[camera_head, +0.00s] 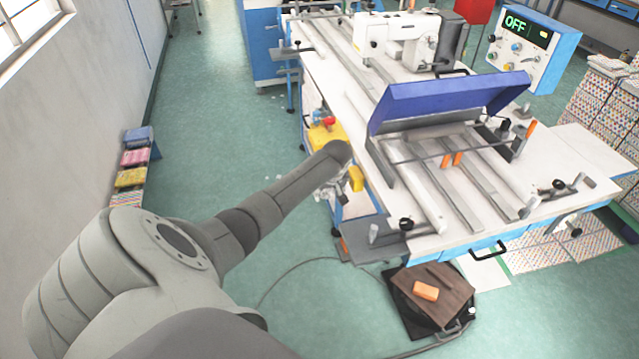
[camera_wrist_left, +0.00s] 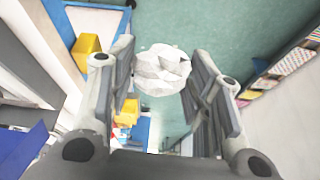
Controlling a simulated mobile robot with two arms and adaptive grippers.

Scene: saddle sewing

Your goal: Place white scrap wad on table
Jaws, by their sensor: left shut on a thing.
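The white scrap wad (camera_wrist_left: 162,70) is a crumpled, faceted ball between the two fingers of my left gripper (camera_wrist_left: 164,62) in the left wrist view. The fingers are shut on it, and green floor shows behind it. In the head view my left arm reaches from the lower left to the left side of the table (camera_head: 400,212), and its wrist hides most of the gripper. The white tabletop lies to the right of the gripper. My right gripper is in neither view.
A blue raised panel (camera_head: 440,100), metal rails and clamps occupy much of the tabletop. A white sewing machine (camera_head: 400,38) stands at the back. Yellow bins (camera_head: 326,136) sit beside the table's left edge. An orange block (camera_head: 425,290) lies on the pedal on the floor.

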